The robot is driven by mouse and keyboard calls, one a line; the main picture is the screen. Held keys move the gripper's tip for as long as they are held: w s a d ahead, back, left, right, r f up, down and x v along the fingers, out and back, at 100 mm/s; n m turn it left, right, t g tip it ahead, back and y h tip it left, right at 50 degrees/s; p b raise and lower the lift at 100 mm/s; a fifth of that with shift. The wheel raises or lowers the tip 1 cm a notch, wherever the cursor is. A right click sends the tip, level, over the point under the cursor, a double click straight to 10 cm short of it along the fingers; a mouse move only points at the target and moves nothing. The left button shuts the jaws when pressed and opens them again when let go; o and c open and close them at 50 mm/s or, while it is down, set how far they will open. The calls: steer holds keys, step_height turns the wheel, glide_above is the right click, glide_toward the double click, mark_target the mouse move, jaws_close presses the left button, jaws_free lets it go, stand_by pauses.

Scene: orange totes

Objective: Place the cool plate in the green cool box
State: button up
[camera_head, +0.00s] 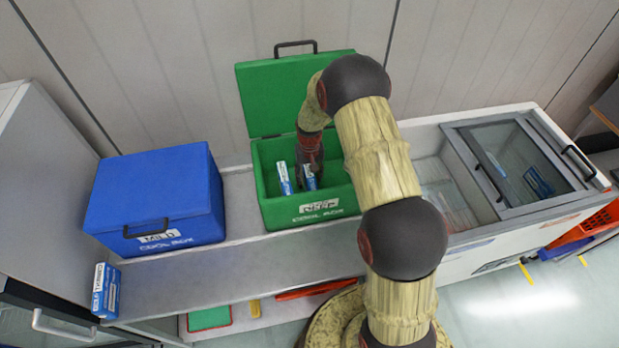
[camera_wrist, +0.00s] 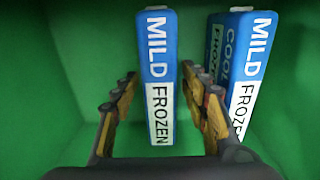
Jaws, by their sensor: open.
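The green cool box (camera_head: 338,206) stands open, its lid raised at the back. Two blue-and-white cool plates stand upright inside it, one (camera_head: 284,178) left of the other (camera_head: 309,178). My gripper (camera_head: 309,165) reaches down into the box from above. In the wrist view, one plate marked MILD FROZEN (camera_wrist: 157,75) stands between the open fingers of my gripper (camera_wrist: 160,80), with a gap visible on each side. The second plate (camera_wrist: 250,65) stands beyond the right finger, which covers part of it. The green box floor and walls (camera_wrist: 60,70) surround them.
A closed blue cool box (camera_head: 155,195) stands to the left. Another blue-and-white plate pack (camera_head: 105,291) stands at the bench's left end. A glass-lidded freezer (camera_head: 480,243) with blue packs is at the right. The bench front (camera_head: 235,275) is clear.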

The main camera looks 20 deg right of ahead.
step_height(320, 180, up, 12)
steer(key=shift+f, duration=0.1)
steer(key=s+a+r+t, duration=0.1)
steer(key=s+a+r, duration=0.1)
steer(key=s+r, duration=0.35)
steer(key=s+a+r+n+t, duration=0.1)
steer(key=s+a+r, duration=0.1)
steer(key=r, duration=0.7)
steer(key=s+a+r+t, duration=0.1)
steer(key=s+r, duration=0.2)
steer(key=r, duration=0.4)
steer(key=s+a+r+t, duration=0.1)
steer(key=s+a+r, duration=0.1)
steer(key=s, duration=0.8)
steer(key=s+a+r+n+t, duration=0.1)
steer(key=s+r, duration=0.4)
steer(key=s, duration=0.6)
steer(key=shift+a+r+t, duration=0.3)
steer(key=shift+a, duration=0.55)
steer(key=shift+s, duration=0.1)
step_height(320, 180, down, 10)
steer(key=b, duration=0.9)
steer(key=shift+r, duration=0.35)
steer(key=shift+c, duration=0.8)
